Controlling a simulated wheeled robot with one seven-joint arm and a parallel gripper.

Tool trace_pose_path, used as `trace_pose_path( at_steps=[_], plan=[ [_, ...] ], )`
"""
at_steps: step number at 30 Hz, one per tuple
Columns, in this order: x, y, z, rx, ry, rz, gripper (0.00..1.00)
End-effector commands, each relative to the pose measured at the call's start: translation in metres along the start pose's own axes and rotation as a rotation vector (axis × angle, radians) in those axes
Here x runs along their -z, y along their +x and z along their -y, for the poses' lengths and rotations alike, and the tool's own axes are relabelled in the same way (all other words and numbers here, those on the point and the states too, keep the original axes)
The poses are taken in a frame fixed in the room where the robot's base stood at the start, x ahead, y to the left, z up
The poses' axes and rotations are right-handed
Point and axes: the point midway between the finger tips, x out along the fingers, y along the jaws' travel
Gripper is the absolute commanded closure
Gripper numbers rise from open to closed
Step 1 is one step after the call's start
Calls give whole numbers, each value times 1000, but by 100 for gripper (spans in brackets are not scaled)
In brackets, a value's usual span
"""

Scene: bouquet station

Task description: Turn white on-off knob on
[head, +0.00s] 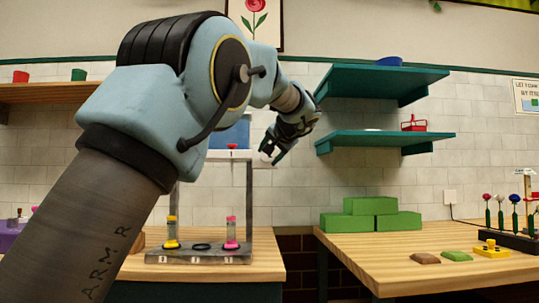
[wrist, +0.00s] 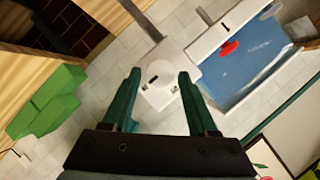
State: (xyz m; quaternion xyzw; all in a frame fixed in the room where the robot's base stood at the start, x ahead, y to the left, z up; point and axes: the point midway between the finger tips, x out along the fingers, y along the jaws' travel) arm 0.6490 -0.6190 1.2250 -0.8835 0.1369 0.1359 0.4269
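The white knob (wrist: 165,63) shows in the wrist view as a pale, rounded piece with a short dark mark, beside the blue tank. My gripper (wrist: 159,73) is open, with its two green fingers apart on either side of the knob. I cannot tell whether either finger touches it. In the head view, my gripper (head: 272,153) is by the wall, just right of the tank. A small white part (head: 266,157) shows at its fingers there, partly hidden. The on or off position cannot be read.
The blue tank (head: 229,137) with a red piece stands on a grey frame (head: 249,200) holding flower tubes. Green blocks (head: 372,206) sit on the right table (head: 400,249). Teal shelves (head: 388,140) are right of my gripper. A gap separates the two tables.

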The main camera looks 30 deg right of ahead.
Motion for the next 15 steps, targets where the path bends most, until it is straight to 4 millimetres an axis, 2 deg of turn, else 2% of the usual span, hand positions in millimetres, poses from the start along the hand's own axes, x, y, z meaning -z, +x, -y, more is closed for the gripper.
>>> trace_pose_path(
  at_steps=[1,4,11,15],
  plan=[
    [0,0,0,0,0,0,34],
    [0,0,0,0,-1,0,25],
    [0,-1,0,0,-2,0,25],
    [0,-11,-1,-2,-2,-2,25]
  ],
)
